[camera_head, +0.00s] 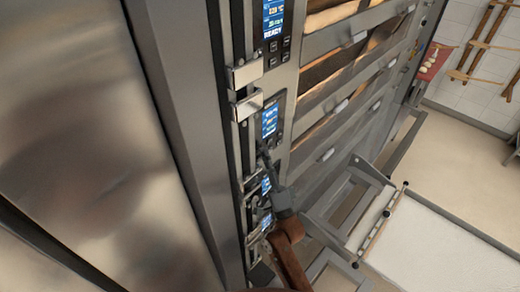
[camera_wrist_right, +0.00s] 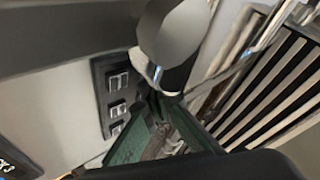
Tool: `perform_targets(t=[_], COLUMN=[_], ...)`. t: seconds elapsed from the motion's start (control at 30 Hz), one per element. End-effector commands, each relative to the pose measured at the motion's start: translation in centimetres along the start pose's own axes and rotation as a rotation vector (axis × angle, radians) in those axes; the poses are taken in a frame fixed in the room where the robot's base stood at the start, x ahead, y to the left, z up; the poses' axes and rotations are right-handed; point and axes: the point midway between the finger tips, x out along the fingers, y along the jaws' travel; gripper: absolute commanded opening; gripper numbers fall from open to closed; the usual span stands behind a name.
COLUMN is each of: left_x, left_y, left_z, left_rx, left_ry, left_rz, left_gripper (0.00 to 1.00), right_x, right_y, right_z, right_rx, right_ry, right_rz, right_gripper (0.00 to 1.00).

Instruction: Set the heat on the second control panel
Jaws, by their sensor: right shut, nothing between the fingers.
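Several control panels with blue lit screens run down the oven's front edge in the head view. The top panel (camera_head: 272,18) reads READY. The second panel from the top (camera_head: 270,118) sits below it, with a lit screen. My right gripper (camera_head: 263,148) is shut and empty, its fingertips just below that second screen; whether they touch the panel cannot be told. In the right wrist view, the shut fingers (camera_wrist_right: 160,98) are close to a dark button block (camera_wrist_right: 117,95) with several buttons, partly hidden by a finger. A screen corner (camera_wrist_right: 14,165) shows at lower left. My left gripper is not in view.
Metal handles (camera_head: 247,105) stick out left of the panels. Oven decks with bread (camera_head: 330,15) and their door bars lie to the right. A metal rack frame (camera_head: 345,195) stands at lower right.

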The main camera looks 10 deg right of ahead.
Motion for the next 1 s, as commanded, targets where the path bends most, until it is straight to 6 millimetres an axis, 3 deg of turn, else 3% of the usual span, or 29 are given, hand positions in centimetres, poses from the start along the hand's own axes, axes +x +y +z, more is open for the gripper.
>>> perform_targets(t=[1.0], left_x=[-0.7], left_y=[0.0], left_z=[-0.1], left_rx=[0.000], left_ry=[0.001], left_rz=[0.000], left_gripper=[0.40], right_x=[-1.1], right_y=[-0.9], right_z=[-0.7], right_rx=[0.000], right_ry=[-0.001], right_rz=[0.000], right_gripper=[0.00])
